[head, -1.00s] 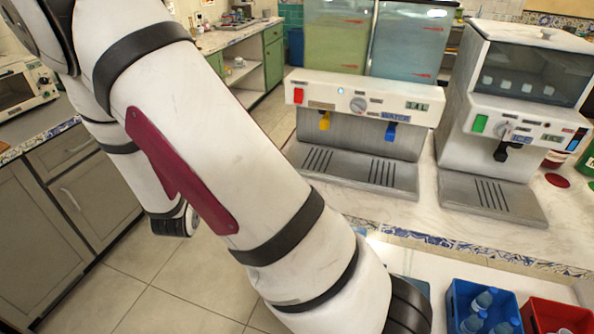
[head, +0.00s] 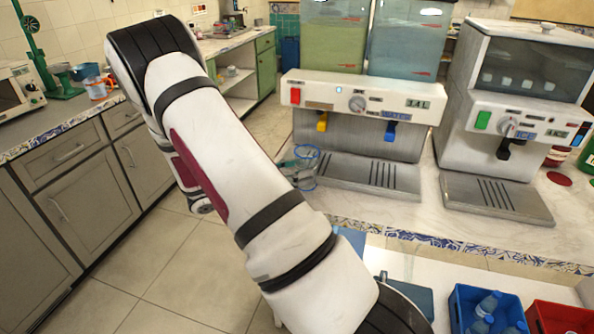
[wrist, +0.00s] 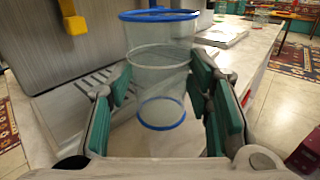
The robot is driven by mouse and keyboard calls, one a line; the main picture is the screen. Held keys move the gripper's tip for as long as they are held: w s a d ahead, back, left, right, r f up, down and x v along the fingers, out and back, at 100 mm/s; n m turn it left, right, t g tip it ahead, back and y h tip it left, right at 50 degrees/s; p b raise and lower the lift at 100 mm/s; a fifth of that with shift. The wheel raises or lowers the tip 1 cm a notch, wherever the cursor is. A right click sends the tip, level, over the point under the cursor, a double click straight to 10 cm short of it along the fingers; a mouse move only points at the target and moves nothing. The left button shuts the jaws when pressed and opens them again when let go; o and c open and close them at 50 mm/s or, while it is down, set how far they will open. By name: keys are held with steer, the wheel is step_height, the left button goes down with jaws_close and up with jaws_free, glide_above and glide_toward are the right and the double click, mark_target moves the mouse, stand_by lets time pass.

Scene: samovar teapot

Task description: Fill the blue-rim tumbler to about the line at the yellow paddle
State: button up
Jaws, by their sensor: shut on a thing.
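The clear tumbler with a blue rim (wrist: 158,65) stands upright between the teal finger pads of my gripper (wrist: 161,88), which is shut on it. A pale ring runs around its wall, and it looks empty. In the head view the tumbler (head: 306,169) is at the left end of the dispenser's drip tray, with my gripper mostly hidden behind my arm. The yellow paddle (head: 322,122) hangs under the dispenser's left tank, up and right of the tumbler. In the wrist view the yellow paddle (wrist: 72,18) is at upper left, apart from the tumbler.
The dispenser's drip tray (head: 340,185) lies beside the tumbler. A blue paddle (head: 390,131) hangs under the right tank. An ice machine (head: 510,125) stands to the right. A blue crate (head: 460,312) with bottles and a red crate (head: 555,318) are at lower right.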

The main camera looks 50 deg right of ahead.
steer(key=shift+d, duration=0.1)
steer(key=shift+w+d+b, duration=0.75)
steer(key=shift+w+d, duration=0.1)
steer(key=shift+d, duration=1.15)
steer(key=shift+w+d+b, duration=0.75)
steer(key=shift+w+d, duration=0.1)
steer(key=shift+d, duration=1.15)
steer(key=shift+w+d+b, duration=0.75)
steer(key=shift+w+d, duration=0.1)
steer(key=shift+d, duration=1.15)
steer(key=shift+w+d+b, duration=0.3)
steer(key=shift+w+d, duration=0.1)
steer(key=shift+d, duration=0.45)
steer(key=shift+s+a, duration=0.1)
steer(key=shift+a, duration=0.05)
steer(key=shift+s+a+p, duration=0.3)
steer(key=shift+a+p, duration=0.1)
steer(key=shift+a, duration=0.35)
steer(key=shift+s+a+p, duration=0.3)
steer(key=shift+a+p, duration=0.1)
steer(key=shift+a, duration=0.3)
steer(key=shift+s+a+p, duration=0.3)
steer(key=shift+a+p, duration=0.1)
steer(key=shift+a, duration=0.35)
